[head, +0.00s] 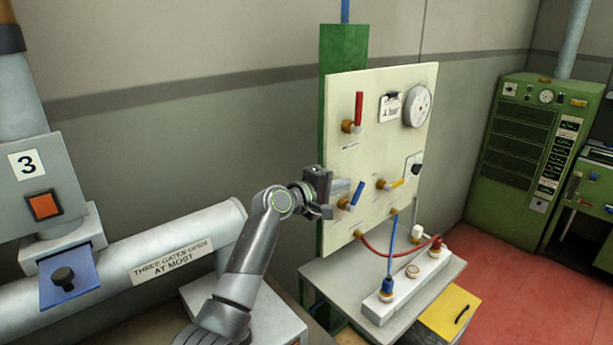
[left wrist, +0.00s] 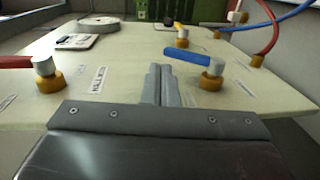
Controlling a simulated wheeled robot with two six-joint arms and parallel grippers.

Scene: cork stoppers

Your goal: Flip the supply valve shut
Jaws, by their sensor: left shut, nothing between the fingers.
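The cream valve panel (head: 370,130) carries three lever valves on brass fittings. The red lever (head: 358,108) at upper left points up. The blue lever (head: 356,193) below it slants up and to the right. The yellow lever (head: 397,183) is right of the blue one. I cannot read which is the supply valve. My left gripper (head: 340,188) is shut and empty, close to the panel just left of the blue lever. In the left wrist view its fingers (left wrist: 161,85) lie between the red lever (left wrist: 16,62) and the blue lever (left wrist: 187,56), nearer the blue, apparently apart from it.
A round gauge (head: 417,106) and a small card (head: 390,107) sit high on the panel. Red and blue hoses run from the panel to a white manifold (head: 408,290) on the grey bench. A large grey pipe (head: 150,255) lies at left. A green cabinet (head: 520,150) stands at right.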

